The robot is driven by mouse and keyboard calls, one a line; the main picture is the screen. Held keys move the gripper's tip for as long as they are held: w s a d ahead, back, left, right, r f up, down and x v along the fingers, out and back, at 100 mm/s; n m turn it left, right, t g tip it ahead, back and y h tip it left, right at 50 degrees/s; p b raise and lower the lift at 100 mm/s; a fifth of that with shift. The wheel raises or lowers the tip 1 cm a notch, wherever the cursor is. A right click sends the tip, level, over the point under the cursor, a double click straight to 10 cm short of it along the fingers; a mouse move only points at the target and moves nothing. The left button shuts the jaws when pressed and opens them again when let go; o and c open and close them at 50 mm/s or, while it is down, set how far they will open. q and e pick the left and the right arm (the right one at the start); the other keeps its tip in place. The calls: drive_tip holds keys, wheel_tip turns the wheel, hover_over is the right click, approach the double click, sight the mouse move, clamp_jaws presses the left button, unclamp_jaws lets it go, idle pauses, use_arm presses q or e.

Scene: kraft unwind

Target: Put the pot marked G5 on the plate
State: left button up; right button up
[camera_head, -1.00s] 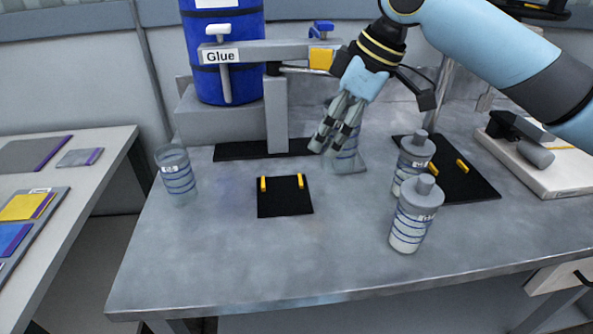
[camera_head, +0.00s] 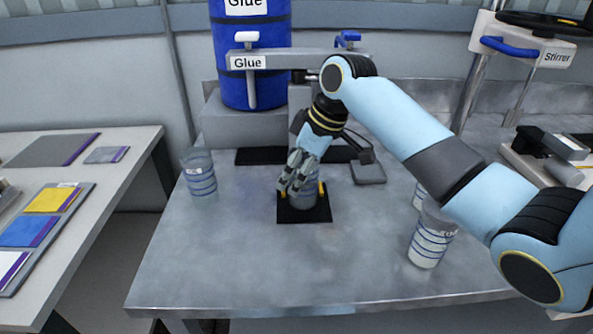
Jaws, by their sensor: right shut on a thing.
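My right gripper (camera_head: 291,186) is shut on a grey-blue banded pot (camera_head: 305,196). The gripper hides most of this pot, and I cannot read its mark. The pot is over the black plate (camera_head: 288,215), between two yellow posts. I cannot tell whether it touches the plate. My left gripper is not in view.
A clear banded pot (camera_head: 200,176) stands at the left of the table. A banded pot with pale contents (camera_head: 428,243) stands at the right, with another partly hidden behind my arm. A grey square pad (camera_head: 368,172) is bare. The blue glue drum (camera_head: 252,55) stands behind.

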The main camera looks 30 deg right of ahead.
drive_tip(key=shift+f, duration=0.1)
drive_tip(key=o, duration=1.3)
drive_tip(key=shift+o, duration=0.2)
drive_tip(key=v, duration=1.2)
